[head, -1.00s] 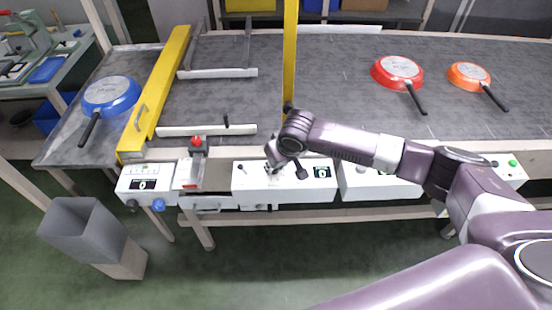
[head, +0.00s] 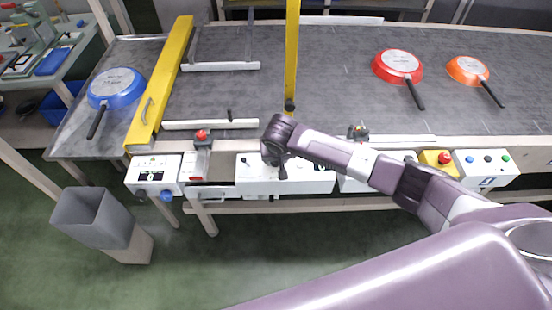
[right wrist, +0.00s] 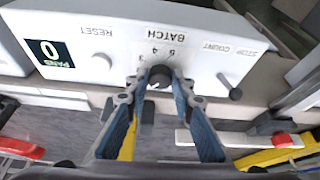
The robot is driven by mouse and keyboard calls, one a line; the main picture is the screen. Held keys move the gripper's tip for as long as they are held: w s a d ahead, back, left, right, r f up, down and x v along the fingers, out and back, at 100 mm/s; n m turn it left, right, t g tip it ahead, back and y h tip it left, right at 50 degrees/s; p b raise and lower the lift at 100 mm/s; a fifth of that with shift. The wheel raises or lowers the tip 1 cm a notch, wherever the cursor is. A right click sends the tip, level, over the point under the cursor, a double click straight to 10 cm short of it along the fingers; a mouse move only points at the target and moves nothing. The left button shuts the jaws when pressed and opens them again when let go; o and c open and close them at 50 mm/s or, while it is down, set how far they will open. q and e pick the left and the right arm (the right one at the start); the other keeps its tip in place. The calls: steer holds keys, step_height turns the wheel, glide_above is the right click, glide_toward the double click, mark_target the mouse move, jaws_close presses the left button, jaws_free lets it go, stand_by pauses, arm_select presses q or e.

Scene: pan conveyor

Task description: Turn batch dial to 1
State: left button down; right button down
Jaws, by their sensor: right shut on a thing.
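The batch dial (right wrist: 159,77) is a dark round knob on a white control box (right wrist: 130,40), under the label BATCH. Some numbers, among them 4 and 5, show around it, upside down. The number it points at cannot be read. My right gripper (right wrist: 160,82) is shut on the dial, with a blue-padded finger on each side of it. In the head view the right gripper (head: 275,168) is at the front of the white box (head: 250,177), and my wrist hides the dial. My left gripper is not in view.
On the same box are a display (right wrist: 49,52) reading 0, a RESET button (right wrist: 101,62) and a STOP COUNT switch (right wrist: 229,87). A grey bin (head: 91,218) stands at the front left.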

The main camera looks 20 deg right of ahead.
steer(key=c, duration=1.7)
jaws_free()
steer(key=shift+o, duration=0.2)
steer(key=shift+r, duration=0.1)
steer(key=v, duration=1.1)
steer(key=shift+s+r, duration=0.2)
steer(key=shift+r, duration=0.15)
